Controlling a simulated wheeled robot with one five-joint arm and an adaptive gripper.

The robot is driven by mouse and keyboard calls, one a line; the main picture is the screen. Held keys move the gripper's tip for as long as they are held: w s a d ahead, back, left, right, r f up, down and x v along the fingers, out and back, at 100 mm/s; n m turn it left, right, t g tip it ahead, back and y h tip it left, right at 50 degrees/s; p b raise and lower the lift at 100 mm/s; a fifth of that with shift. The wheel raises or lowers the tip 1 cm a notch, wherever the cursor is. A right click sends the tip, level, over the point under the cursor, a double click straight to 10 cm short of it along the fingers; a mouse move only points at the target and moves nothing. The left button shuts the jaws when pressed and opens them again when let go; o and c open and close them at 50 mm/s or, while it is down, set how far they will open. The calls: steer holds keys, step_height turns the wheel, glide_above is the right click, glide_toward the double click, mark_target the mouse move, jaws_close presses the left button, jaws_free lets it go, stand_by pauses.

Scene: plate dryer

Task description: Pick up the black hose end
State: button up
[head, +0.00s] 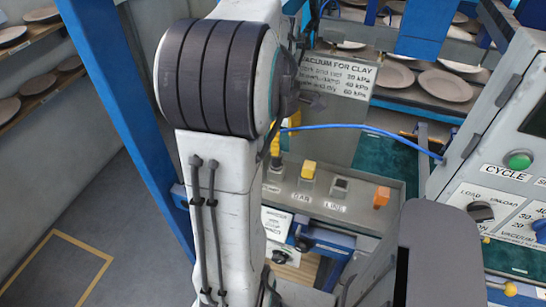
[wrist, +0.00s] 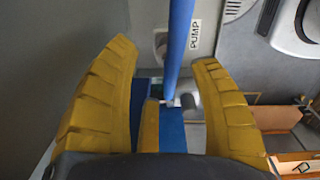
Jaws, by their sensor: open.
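A blue hose (wrist: 178,45) runs down from the top of that view between the fingertips. It ends near a small grey fitting (wrist: 188,101) in front of the palm; I cannot tell whether they touch. I cannot make out a clearly black hose end in either view. In the head view a blue hose (head: 350,126) arcs right from beside my arm to the control cabinet. My arm hides much of the middle there.
A grey panel (head: 345,207) carries a yellow block (head: 308,170) and an orange block (head: 381,196). A control cabinet (head: 510,150) with a green button stands right. A blue post (head: 120,90) stands left of my arm. A PUMP label (wrist: 195,35) is beyond my fingers.

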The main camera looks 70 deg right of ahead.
mark_target(277, 160)
steer(key=shift+a+n, duration=0.3)
steer(key=shift+n, duration=0.8)
steer(key=n, duration=0.3)
steer(key=shift+s+a+n, duration=0.1)
steer(key=shift+n, duration=0.2)
steer(key=shift+f, duration=0.15)
steer(key=shift+f+p, duration=0.35)
steer(key=shift+f, duration=3.2)
steer(key=shift+c, duration=0.4)
jaws_close()
